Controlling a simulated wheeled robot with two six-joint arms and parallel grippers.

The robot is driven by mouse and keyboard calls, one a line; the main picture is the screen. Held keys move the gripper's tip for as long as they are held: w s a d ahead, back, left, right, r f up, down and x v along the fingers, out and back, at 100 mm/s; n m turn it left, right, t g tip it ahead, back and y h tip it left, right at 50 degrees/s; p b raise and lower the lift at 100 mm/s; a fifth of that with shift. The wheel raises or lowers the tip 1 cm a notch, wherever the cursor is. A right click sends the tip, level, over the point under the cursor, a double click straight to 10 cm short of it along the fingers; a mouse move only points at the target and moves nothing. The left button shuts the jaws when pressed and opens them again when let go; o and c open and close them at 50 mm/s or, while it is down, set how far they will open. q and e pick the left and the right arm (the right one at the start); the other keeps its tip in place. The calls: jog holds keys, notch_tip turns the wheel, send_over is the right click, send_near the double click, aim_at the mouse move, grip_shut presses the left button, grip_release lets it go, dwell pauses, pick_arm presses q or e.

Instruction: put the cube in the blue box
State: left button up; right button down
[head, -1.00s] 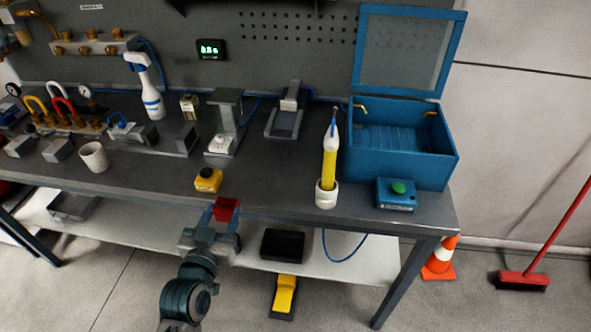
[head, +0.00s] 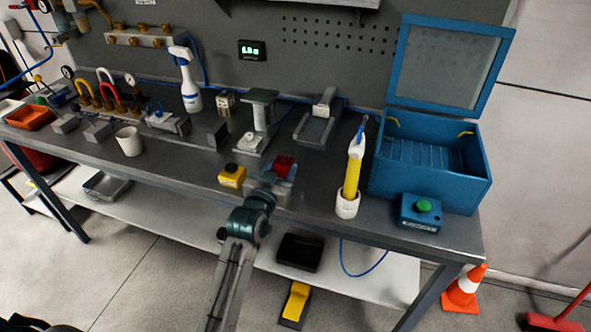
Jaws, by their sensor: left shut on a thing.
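My left gripper (head: 279,172) is shut on the red cube (head: 284,164). It holds the cube at the front part of the bench, just right of a yellow box with a black button; I cannot tell how high above the top it is. The blue box (head: 389,185) stands at the right end of the bench with its lid (head: 445,62) raised. Its inside looks empty from here. The cube is to the left of the box and apart from it. My right gripper is not in view.
A yellow bottle-like tool in a white holder (head: 347,204) stands between the cube and the blue box. A blue box with a green button (head: 420,212) sits before the blue box. The yellow button box (head: 232,175) is close to my left gripper.

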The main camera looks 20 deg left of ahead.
pick_arm(q)
jog(key=w+d, duration=0.1)
jog(key=w, duration=0.1)
jog(key=w+d, duration=0.1)
jog(key=shift+w+d+f+p, duration=0.1)
jog(key=shift+w+d+p, duration=0.2)
jog(key=shift+w+p, duration=0.05)
jog(key=shift+w+d+f, duration=0.1)
jog(key=shift+f, duration=0.1)
notch_tip(320, 180, down, 2)
jog(key=shift+f+p, duration=0.1)
jog(key=shift+p, duration=0.45)
jog(key=shift+f, duration=0.65)
jog(key=o, duration=1.1)
